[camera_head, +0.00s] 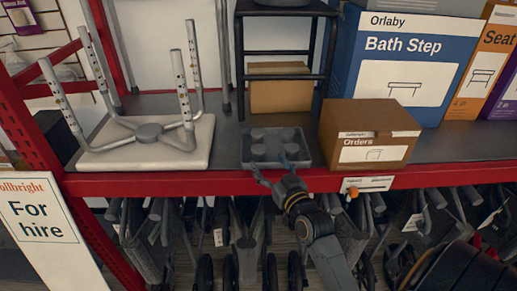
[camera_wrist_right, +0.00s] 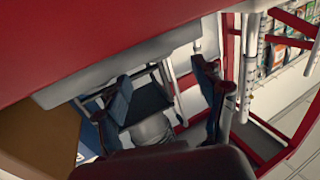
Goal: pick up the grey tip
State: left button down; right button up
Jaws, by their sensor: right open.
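A small dark grey tray (camera_head: 247,160) sits at the front of the shelf and holds several round grey tips (camera_head: 258,150). I cannot tell which one is meant. My right gripper (camera_head: 276,170) reaches up from below to the tray's front edge, its two fingers spread. In the right wrist view the open fingers (camera_wrist_right: 165,92) frame a grey rounded piece (camera_wrist_right: 153,130), which looks like a tip. No contact can be made out. The palm hides the lower part of that view. My left gripper is out of view.
A brown Orders box (camera_head: 365,155) stands close right of the tray. An upturned stool (camera_head: 150,145) lies to the left, with a dark frame and small carton (camera_head: 280,92) behind.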

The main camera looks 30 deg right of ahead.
aim_at(262, 152)
jog(key=w, duration=0.3)
jog(key=shift+d, duration=0.25)
jog(key=shift+w+r+p, duration=0.1)
jog(key=shift+w+p, duration=0.05)
jog(key=shift+p, duration=0.2)
jog(key=w+p, duration=0.1)
jog(key=w, duration=0.1)
jog(key=w+d, duration=0.1)
jog(key=w, duration=0.1)
jog(key=shift+w+p, duration=0.1)
jog(key=shift+p, duration=0.25)
jog(key=shift+w, duration=0.25)
jog(key=shift+s, duration=0.1)
jog(key=shift+c, duration=0.4)
jog(key=c, duration=1.1)
